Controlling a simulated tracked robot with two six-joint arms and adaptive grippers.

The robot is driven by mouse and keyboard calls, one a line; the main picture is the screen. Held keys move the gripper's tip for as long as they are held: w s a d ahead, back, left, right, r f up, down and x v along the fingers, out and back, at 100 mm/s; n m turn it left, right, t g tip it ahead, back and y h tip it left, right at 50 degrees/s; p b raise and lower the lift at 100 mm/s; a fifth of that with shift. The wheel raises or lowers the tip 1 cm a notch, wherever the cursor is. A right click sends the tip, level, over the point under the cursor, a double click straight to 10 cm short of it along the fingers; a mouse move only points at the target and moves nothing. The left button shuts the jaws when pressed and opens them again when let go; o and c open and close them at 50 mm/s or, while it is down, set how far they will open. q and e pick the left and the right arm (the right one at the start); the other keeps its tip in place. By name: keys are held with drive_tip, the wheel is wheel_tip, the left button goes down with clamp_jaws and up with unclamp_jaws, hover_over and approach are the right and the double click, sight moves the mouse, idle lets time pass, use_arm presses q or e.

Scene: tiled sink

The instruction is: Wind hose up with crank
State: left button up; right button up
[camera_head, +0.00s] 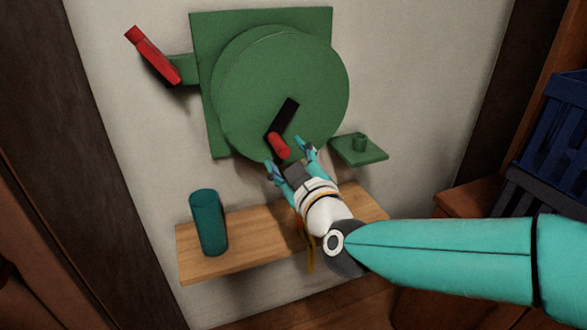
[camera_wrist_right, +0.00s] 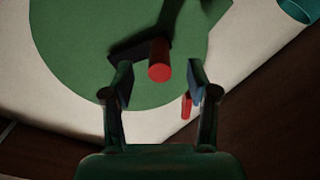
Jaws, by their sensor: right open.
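The green round reel (camera_head: 250,85) is mounted on a square green plate (camera_head: 205,30) on the wall. A black crank arm (camera_head: 288,112) on its face ends in a red handle (camera_head: 279,145). My right gripper (camera_head: 291,156) is open just below the handle, its two fingers spread to either side. In the right wrist view, the red handle (camera_wrist_right: 159,60) stands between and just beyond the fingertips (camera_wrist_right: 159,83), with gaps on both sides. The crank arm (camera_wrist_right: 128,50) lies behind it. I cannot make out the hose. My left gripper is out of view.
A red lever-like piece (camera_head: 152,55) sits on a green bracket at upper left. A small green shelf with a peg (camera_head: 360,150) is right of the reel. A teal cup (camera_head: 208,222) stands on the wooden shelf (camera_head: 250,245) below. A blue crate (camera_head: 560,120) is far right.

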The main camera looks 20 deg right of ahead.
sight(277, 144)
drive_tip(key=shift+w+a+p, duration=0.1)
drive_tip(key=shift+w+p, duration=0.2)
drive_tip(key=shift+w, duration=2.4)
drive_tip(key=c, duration=1)
drive_tip(key=shift+c, duration=0.2)
